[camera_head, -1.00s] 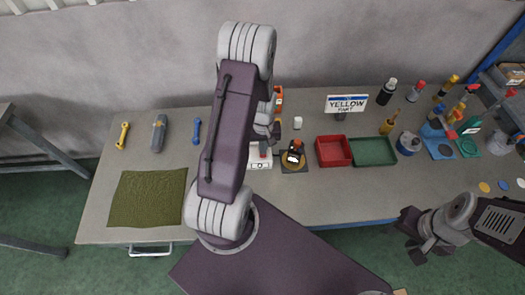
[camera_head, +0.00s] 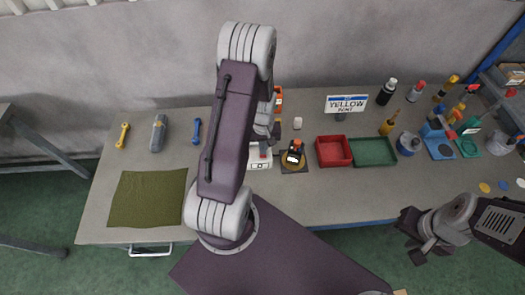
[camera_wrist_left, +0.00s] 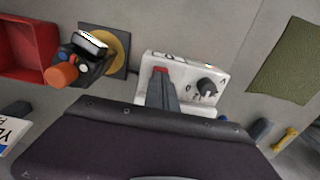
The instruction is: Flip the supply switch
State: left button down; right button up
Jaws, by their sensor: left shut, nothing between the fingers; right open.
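The white supply box (camera_head: 260,159) stands on the bench, mostly hidden behind my left arm in the head view. In the left wrist view the supply box (camera_wrist_left: 207,72) shows a black knob and a red switch (camera_wrist_left: 161,69). My left gripper (camera_wrist_left: 161,82) is shut and empty, with its fingertips over the box right at the red switch. They overlap the switch's edge, and I cannot tell whether they touch it. The switch's position is unclear. My right gripper (camera_head: 414,240) is open and empty off the bench's front edge at the right.
A small black and orange device (camera_head: 295,152) on a round tan pad stands beside the box. A red tray (camera_head: 322,152) and a green tray (camera_head: 372,160) are further right. An olive mat (camera_head: 147,198) lies at left. Bottles and tools crowd the right end.

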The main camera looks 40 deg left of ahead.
pick_arm(q)
jog(key=shift+f+b, duration=0.7)
jog(key=shift+f, duration=0.25)
dwell(0.7)
jog(key=shift+r, duration=0.1)
notch_tip(320, 180, up, 7)
jog(key=p, duration=0.6)
dwell(0.3)
